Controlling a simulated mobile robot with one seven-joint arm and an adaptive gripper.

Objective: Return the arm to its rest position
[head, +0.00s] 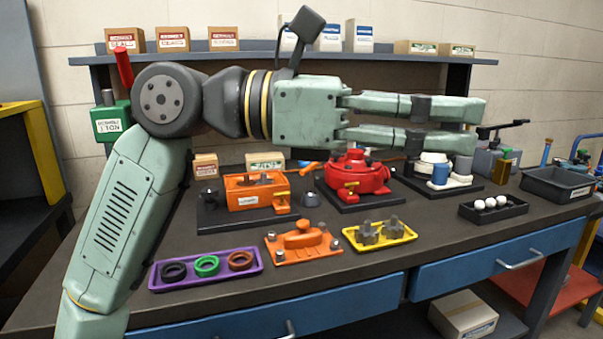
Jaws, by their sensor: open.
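My gripper (478,124) is at the right end of my arm (303,110), which is raised and stretched level across the upper middle of the head view. Its two long fingers point right, with a gap between them and nothing held. It hangs in front of the shelf and above the back of the workbench (375,236). On the bench below are an orange motor housing (245,198), a red motor housing (362,185) and a white and blue unit (442,174), each on a dark base. My arm covers part of the shelf and the wall behind it.
A purple tray (207,287) of rings, an orange cover plate (303,259), a yellow tray (381,246) of grey parts and a black tray (465,210) of white balls lie along the front. A shelf (425,57) with boxes runs behind. An empty dark bin (570,171) stands right.

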